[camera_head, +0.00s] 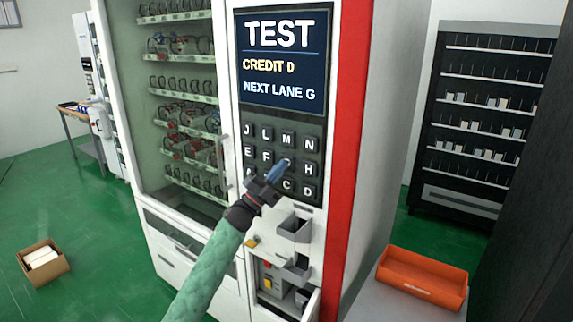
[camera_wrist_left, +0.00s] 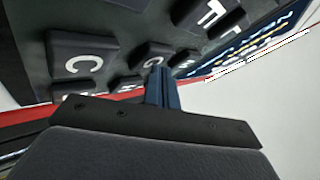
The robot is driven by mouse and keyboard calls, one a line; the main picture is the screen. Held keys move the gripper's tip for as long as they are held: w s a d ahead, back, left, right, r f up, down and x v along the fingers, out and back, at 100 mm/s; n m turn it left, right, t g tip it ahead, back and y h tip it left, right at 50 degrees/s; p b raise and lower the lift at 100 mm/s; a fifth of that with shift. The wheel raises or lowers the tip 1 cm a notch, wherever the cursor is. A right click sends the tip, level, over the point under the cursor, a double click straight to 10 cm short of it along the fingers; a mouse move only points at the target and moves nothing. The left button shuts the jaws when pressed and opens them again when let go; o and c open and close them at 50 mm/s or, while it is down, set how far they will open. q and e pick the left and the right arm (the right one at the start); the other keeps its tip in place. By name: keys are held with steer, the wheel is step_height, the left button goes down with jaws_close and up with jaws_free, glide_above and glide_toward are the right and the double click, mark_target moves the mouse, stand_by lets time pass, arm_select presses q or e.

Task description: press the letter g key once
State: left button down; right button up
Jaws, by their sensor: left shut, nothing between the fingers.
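The keypad (camera_head: 298,151) on the vending machine has dark keys with white letters in rows. The letter G key (camera_head: 290,161) is in the middle row between F and H, partly covered by my fingertips. My left gripper (camera_head: 283,165) is shut and empty, its blue fingers pointing at the G key. In the left wrist view, the blue fingertips (camera_wrist_left: 161,72) overlap the edge of the G key (camera_wrist_left: 147,52). I cannot tell if they touch it. The C key (camera_wrist_left: 80,62) is to the left there. The B key is hidden by my gripper. My right gripper is not in view.
The screen (camera_head: 283,60) above the keys reads TEST, CREDIT 0 and NEXT LANE G. Small open bins (camera_head: 294,229) project below the keypad. An orange tray (camera_head: 421,277) stands right of the machine. A cardboard box (camera_head: 42,262) lies on the green floor at left.

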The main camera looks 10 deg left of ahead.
arm_select(q)
steer(key=shift+w, duration=0.15)
steer(key=shift+s, duration=0.2)
stand_by(0.4)
steer(key=shift+s+a, duration=0.25)
steer(key=shift+s, duration=0.4)
steer(key=shift+s+a, duration=0.3)
steer(key=shift+s, duration=0.5)
steer(key=shift+s+a, duration=0.25)
steer(key=shift+s, duration=0.55)
steer(key=shift+s+a, duration=0.3)
steer(key=shift+s, duration=0.5)
stand_by(1.4)
